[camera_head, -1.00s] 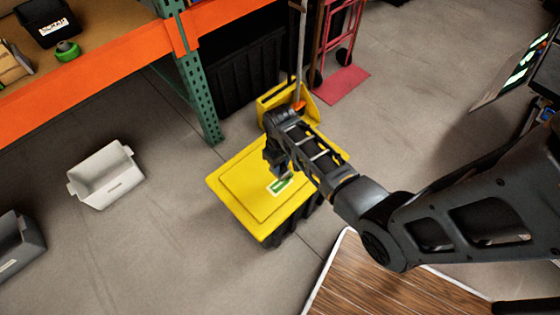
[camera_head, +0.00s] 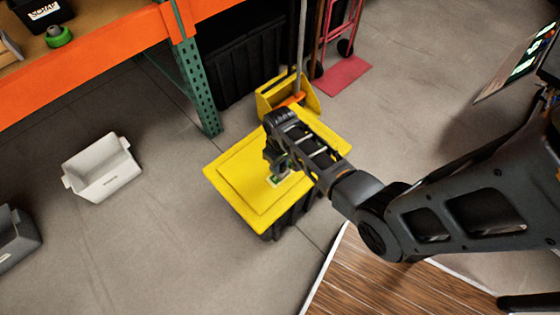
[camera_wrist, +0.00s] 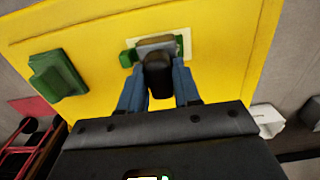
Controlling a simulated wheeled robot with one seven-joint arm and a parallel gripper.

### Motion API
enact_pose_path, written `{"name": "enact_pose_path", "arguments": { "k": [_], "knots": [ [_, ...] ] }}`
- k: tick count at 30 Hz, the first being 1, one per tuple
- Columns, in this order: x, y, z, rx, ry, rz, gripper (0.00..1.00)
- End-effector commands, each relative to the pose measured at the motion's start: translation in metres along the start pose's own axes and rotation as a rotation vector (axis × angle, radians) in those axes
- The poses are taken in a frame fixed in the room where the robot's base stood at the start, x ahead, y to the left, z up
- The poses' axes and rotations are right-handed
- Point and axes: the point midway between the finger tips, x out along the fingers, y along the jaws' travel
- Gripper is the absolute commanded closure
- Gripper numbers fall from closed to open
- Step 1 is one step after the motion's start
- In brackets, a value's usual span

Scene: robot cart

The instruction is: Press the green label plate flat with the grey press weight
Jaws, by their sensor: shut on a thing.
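The green label plate (camera_wrist: 127,57) lies on a pale backing on the yellow lid (camera_wrist: 215,80). In the head view, a little of the plate (camera_head: 270,183) shows beside my gripper. The grey press weight (camera_wrist: 158,44) covers the middle of the plate in the wrist view, with green showing at both sides. Its dark knob (camera_wrist: 158,76) is between the blue fingers of my gripper (camera_wrist: 158,88), which is shut on it. The weight is over or on the plate; I cannot tell whether it touches.
A dark green block (camera_wrist: 57,75) lies on the lid to the left in the wrist view. A pale bin (camera_head: 103,168) stands on the floor. An orange shelf (camera_head: 100,65) with a green post (camera_head: 196,75) is nearby. A red hand truck (camera_head: 335,50) stands behind.

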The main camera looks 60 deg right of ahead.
Motion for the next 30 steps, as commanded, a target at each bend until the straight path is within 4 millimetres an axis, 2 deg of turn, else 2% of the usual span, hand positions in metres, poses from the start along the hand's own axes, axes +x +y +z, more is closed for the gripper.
{"name": "enact_pose_path", "arguments": {
  "k": [30],
  "knots": [
    [0.006, 0.0002, -0.0006, 0.0, 0.001, 0.0, 1.0]
  ]
}}
